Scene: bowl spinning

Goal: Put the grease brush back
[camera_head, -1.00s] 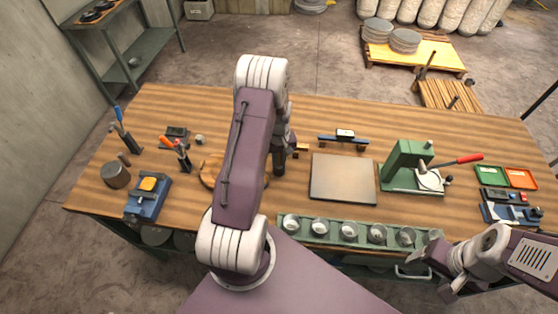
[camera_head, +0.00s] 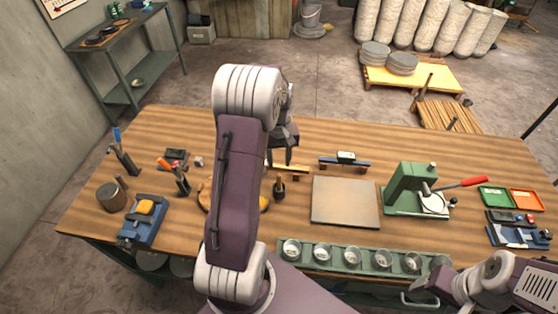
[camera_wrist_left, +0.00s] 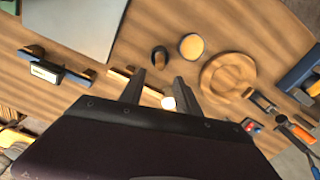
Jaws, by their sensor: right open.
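A slim wooden bar (camera_head: 291,168), perhaps the grease brush, lies on the table by my left gripper. In the wrist view the bar (camera_wrist_left: 121,75) passes under one finger, and a small pale piece (camera_wrist_left: 168,102) shows between the fingers. I cannot tell if they are one thing. My left gripper (camera_head: 279,160) is open above the bar, fingers apart, closed on nothing I can see. A dark round holder (camera_head: 279,187) stands just nearer; it also shows in the wrist view (camera_wrist_left: 159,58). My right gripper (camera_head: 432,288) is open at the lower right, off the table's front edge.
A round wooden board (camera_wrist_left: 228,77) and a yellow-topped cup (camera_wrist_left: 190,47) sit beside the holder, mostly behind my left arm in the head view. A grey plate (camera_head: 345,202), a green press (camera_head: 405,190) and a row of metal cups (camera_head: 352,257) stand to the right.

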